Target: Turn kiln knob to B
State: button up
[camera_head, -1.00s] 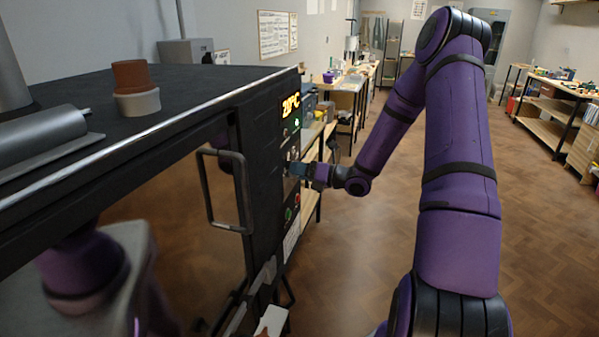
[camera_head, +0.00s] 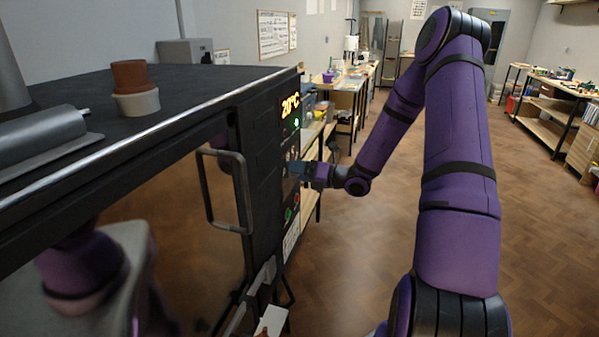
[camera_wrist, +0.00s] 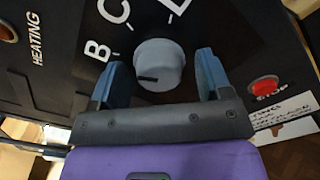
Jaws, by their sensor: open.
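The kiln knob (camera_wrist: 158,60) is a round grey dial with a dark pointer line on its face. The line points left in the wrist view, a little below the letter B (camera_wrist: 97,50). The letter C (camera_wrist: 114,10) is above B, and another letter is cut off at the top right. My gripper (camera_wrist: 161,62) is open, with one blue finger on each side of the knob and visible gaps. The left finger hides part of the panel below B. In the head view my gripper (camera_head: 300,170) is at the black kiln's control panel (camera_head: 281,140), where the knob is hidden.
A red stop button (camera_wrist: 264,87) is right of my gripper, and an amber HEATING lamp (camera_wrist: 8,30) is at far left. The kiln's display (camera_head: 290,106) reads 20°C. A door handle (camera_head: 222,192) sticks out from the kiln front. Open floor lies right of my arm.

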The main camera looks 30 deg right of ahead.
jog(key=v, duration=1)
jog(key=shift+s+d, duration=0.25)
jog(key=shift+s, duration=0.05)
jog(key=shift+r, duration=0.1)
jog(key=s+a+r+n+g+h, duration=0.1)
jog(key=s+a+r+n+g, duration=0.4)
jog(key=a+n, duration=0.45)
jog(key=s+a+r+n+g, duration=0.4)
jog(key=a+r+n+g, duration=0.35)
jog(key=a+n, duration=0.2)
jog(key=s+a+r+n+t+h, duration=0.1)
jog(key=s+r+n+t+h, duration=0.1)
jog(key=s+r+n+h, duration=0.3)
jog(key=s+a+r+n+t+h, duration=0.1)
jog(key=s+r+n+h, duration=0.4)
jog(key=s+n, duration=0.7)
jog(key=shift+a+r+n+t, duration=0.3)
jog(key=shift+r+n+t, duration=0.05)
jog(key=shift+r+n, duration=0.4)
